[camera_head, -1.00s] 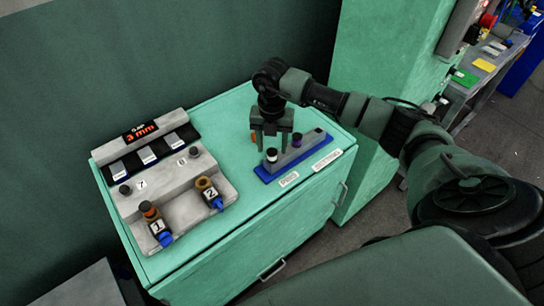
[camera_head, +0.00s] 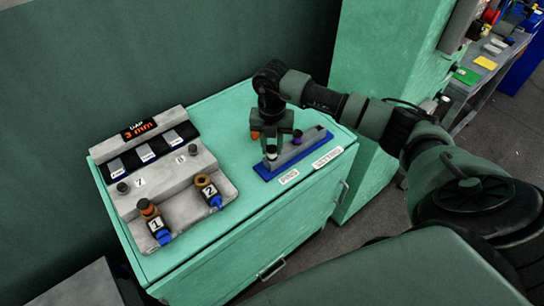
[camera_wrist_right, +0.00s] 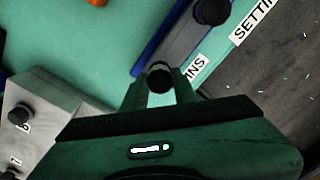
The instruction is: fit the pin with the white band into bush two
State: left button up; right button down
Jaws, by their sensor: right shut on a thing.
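My right gripper (camera_head: 271,145) is over the near left end of the pin rack and is shut on the pin with the white band (camera_head: 271,154). In the right wrist view the dark round top of this pin (camera_wrist_right: 160,76) shows between the two fingers. The pin is upright at the rack; I cannot tell whether its foot is still in its hole. My left gripper is not in view.
The rack (camera_head: 313,143) also holds a purple-banded pin (camera_head: 297,136). Bush one (camera_head: 148,207) has a dark, orange-ringed piece in it. An orange object (camera_head: 254,135) lies behind my gripper. Dark knobs stand on the fixture (camera_head: 178,177). The green top between fixture and rack is clear.

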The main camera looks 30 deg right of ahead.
aim_at(272, 148)
jog(key=shift+r, duration=0.4)
jog(key=shift+r+p, duration=0.35)
jog(key=shift+p, duration=0.05)
jog(key=shift+r+p, duration=1.1)
jog(key=shift+r, duration=0.5)
jog(key=shift+r+p, duration=1.3)
jog(key=shift+r, duration=0.65)
